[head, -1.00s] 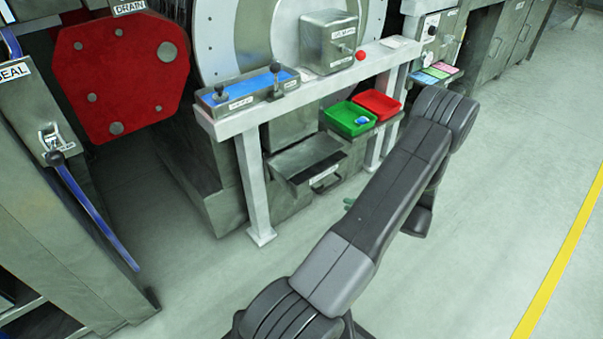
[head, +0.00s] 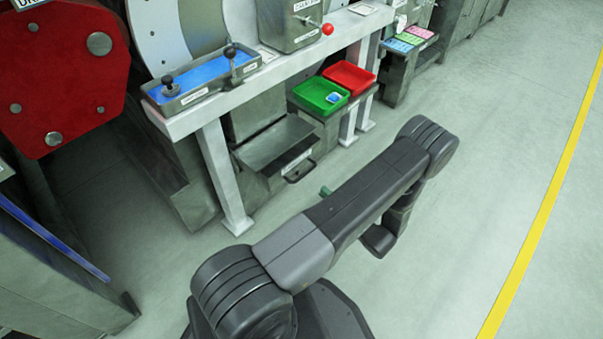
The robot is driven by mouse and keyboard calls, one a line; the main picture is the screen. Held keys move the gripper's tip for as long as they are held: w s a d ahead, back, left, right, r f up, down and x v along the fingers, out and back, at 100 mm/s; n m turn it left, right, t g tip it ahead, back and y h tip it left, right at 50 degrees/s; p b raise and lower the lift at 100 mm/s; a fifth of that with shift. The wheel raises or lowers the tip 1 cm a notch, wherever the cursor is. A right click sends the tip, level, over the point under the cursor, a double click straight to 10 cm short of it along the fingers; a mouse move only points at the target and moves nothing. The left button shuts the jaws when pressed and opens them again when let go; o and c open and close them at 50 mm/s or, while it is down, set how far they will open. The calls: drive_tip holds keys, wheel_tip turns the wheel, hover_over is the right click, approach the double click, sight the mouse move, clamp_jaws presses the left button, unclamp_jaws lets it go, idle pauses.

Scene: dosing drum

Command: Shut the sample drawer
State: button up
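The sample drawer (head: 272,148) is a grey metal tray under the white bench, left of the green bin. It stands pulled out, with its open top showing and no contents visible. Its front has a white label and a dark handle (head: 300,172). My gripper (head: 325,190) is almost wholly hidden behind my dark arm. Only a small greenish tip shows, just right of and below the handle in the picture, seemingly apart from it. I cannot see whether the fingers are open or shut.
A green bin (head: 310,97) with a blue item and a red bin (head: 349,77) stand right of the drawer. A white bench leg (head: 222,178) stands close on its left. A red plate (head: 60,75) is at far left. The floor at right is clear.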

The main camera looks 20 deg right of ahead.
sight(296, 169)
drive_tip(key=b+x, duration=0.1)
drive_tip(key=x, duration=0.9)
drive_tip(key=shift+w+a, duration=0.1)
drive_tip(key=shift+w, duration=0.05)
clamp_jaws()
drive_tip(key=w, duration=0.1)
drive_tip(key=w+a+b, duration=0.1)
drive_tip(key=w, duration=0.1)
drive_tip(key=shift+w+a+f+b, duration=0.15)
drive_tip(key=shift+w+a+b, duration=0.2)
drive_tip(key=shift+w, duration=0.15)
unclamp_jaws()
drive_tip(key=p+v, duration=0.2)
drive_tip(key=v, duration=1.2)
